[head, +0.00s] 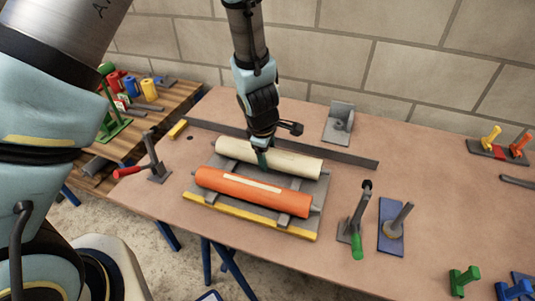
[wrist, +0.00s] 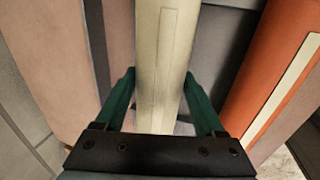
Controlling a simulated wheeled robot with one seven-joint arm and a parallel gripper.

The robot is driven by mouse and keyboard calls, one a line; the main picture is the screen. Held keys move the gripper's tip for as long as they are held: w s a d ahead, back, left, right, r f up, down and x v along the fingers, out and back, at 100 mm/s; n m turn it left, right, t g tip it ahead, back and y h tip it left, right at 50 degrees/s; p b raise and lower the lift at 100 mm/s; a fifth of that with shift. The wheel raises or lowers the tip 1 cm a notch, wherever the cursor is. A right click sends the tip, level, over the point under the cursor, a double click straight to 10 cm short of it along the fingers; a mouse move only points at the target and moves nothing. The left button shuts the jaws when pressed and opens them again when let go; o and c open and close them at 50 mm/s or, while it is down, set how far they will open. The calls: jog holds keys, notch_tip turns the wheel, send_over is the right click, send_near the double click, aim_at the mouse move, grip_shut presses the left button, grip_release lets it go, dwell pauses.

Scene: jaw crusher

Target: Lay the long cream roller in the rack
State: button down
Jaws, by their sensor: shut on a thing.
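The long cream roller (head: 290,161) lies lengthwise over the back part of the grey rack (head: 317,222), behind an orange roller (head: 240,190). My gripper (head: 262,158) comes down from above onto the cream roller, left of its middle. In the wrist view the green fingers (wrist: 160,95) stand on both sides of the cream roller (wrist: 162,60), shut on it. The orange roller shows on the right there (wrist: 275,75). I cannot tell whether the cream roller rests fully in the rack's supports.
A long dark bar (head: 345,157) lies behind the rack. A red-handled clamp (head: 155,165) stands to the left and a green-handled clamp (head: 358,225) to the right. A blue plate with a post (head: 392,232) is beside that clamp.

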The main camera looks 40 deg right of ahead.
jog(key=shift+f+b, duration=0.35)
jog(key=shift+f, duration=0.1)
jog(key=shift+c, duration=1.7)
grip_release()
jog(key=o, duration=0.3)
jog(key=shift+o, duration=0.2)
jog(key=p+v, duration=0.3)
jog(key=v, duration=0.7)
jog(key=shift+r, duration=0.4)
jog(key=shift+a, duration=0.1)
